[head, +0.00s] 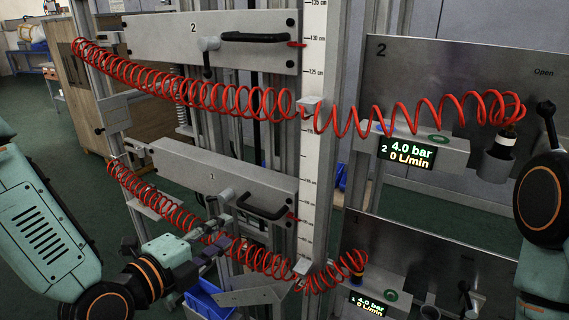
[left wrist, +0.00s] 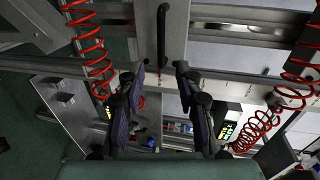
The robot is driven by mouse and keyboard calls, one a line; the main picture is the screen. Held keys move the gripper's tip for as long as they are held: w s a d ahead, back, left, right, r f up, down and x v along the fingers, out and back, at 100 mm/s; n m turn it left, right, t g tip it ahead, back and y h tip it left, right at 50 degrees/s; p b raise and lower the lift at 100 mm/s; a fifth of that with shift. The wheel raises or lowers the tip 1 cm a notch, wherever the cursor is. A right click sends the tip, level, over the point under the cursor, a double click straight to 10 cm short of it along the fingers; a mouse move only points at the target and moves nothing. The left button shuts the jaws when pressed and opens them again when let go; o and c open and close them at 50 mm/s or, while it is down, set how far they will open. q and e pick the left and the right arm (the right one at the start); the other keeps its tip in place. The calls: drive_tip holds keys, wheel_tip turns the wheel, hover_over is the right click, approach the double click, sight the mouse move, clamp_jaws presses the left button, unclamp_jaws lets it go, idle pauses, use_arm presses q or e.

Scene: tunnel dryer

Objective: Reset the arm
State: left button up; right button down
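My left gripper (head: 222,236) is in front of the lower grey panel marked 1 (head: 190,172), close to its black bar handle (head: 262,207). In the left wrist view the two dark finger pads (left wrist: 160,72) stand wide apart with nothing held between them. The black handle (left wrist: 162,38) shows ahead of the gap; I cannot tell whether a finger touches it. My right arm (head: 543,200) shows at the right edge of the head view; its gripper is outside the picture.
Red coiled hoses (head: 190,92) hang across the frame, and the lower one (head: 150,190) passes behind my left gripper. A vertical scale (head: 314,50) stands mid-view. A display (head: 407,153) reads 4.0 bar. A blue bin (head: 208,302) sits below my left gripper.

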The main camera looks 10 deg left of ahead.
use_arm(q)
drive_tip(key=s+a+f+n+g+y, duration=0.15)
drive_tip(key=s+f+n+g, duration=0.25)
drive_tip(key=f+n, duration=0.45)
drive_tip(key=s+f+n+g+y, duration=0.2)
drive_tip(key=s+f+n+g, duration=0.15)
drive_tip(key=f+n, duration=0.55)
drive_tip(key=s+f+n+g+y, duration=0.1)
drive_tip(key=s+f+n+g, duration=0.1)
drive_tip(key=s+f, duration=0.4)
drive_tip(key=s+a+f+n+g+y+b, duration=0.1)
drive_tip(key=s+f+g, duration=0.4)
drive_tip(key=s, duration=0.9)
drive_tip(key=shift+f+n, duration=0.4)
drive_tip(key=shift+n, duration=0.45)
drive_tip(key=shift+a, duration=0.1)
drive_tip(key=shift+c, duration=0.2)
